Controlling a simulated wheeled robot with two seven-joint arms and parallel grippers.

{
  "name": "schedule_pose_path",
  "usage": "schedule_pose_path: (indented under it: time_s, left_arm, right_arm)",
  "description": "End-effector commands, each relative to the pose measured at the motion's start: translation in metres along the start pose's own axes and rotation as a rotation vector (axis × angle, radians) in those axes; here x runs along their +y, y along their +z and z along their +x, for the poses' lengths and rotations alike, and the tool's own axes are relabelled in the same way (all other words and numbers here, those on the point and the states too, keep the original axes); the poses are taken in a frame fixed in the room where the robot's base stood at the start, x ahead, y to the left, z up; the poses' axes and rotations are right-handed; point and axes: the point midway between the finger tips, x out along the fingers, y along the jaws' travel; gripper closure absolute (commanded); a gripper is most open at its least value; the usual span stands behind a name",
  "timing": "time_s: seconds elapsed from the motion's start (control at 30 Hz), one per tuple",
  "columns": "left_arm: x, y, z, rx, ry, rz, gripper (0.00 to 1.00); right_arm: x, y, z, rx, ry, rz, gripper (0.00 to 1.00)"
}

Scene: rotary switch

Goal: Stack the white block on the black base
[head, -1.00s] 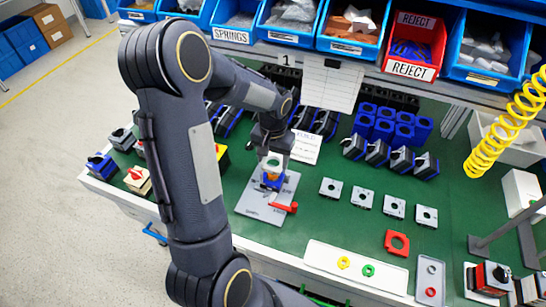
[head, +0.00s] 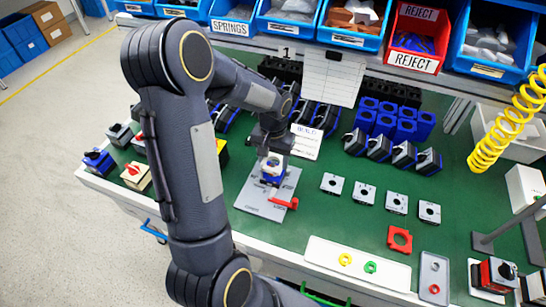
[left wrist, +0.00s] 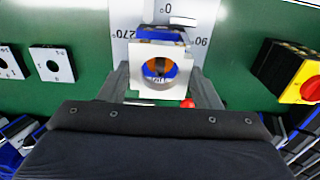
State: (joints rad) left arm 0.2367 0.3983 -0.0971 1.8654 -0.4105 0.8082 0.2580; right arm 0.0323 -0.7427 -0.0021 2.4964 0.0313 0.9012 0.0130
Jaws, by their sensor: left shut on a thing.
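The white block (left wrist: 146,69), a square plate with a round hole, is between the two fingers of my left gripper (left wrist: 162,92) in the left wrist view. Orange and blue show through its hole. In the head view my left gripper (head: 273,152) points down over the grey fixture plate (head: 258,206), shut on the white block. A blue body (head: 273,173) is just under it on the plate; I cannot tell whether they touch. A black base is not clearly visible there; the gripper and block hide part of it. My right gripper is out of view.
A red lever (head: 285,203) is at the fixture's front right. Several square plates with holes (head: 363,193) lie in a row to the right. Blue and black housings (head: 403,154) stand behind them. A white tray (head: 357,264) with small rings is near the front edge.

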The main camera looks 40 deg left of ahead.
Motion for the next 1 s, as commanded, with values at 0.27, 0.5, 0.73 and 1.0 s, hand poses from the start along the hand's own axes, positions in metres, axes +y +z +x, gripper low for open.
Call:
schedule_pose_path:
  time_s: [0.27,0.5,0.73,1.0]
  left_arm:
    - [0.0,0.0,0.01,-0.001,0.0,0.0,0.65]
    - [0.0,0.0,0.011,0.0,0.0,0.0,0.24]
    - [0.0,0.0,0.011,0.0,0.0,0.0,0.17]
    - [0.0,-0.001,-0.008,0.006,0.001,0.0,0.17]
  right_arm:
    - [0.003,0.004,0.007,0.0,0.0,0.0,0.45]
    - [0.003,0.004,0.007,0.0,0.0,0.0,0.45]
    - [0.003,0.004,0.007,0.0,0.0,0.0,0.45]
    - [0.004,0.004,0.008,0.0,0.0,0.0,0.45]
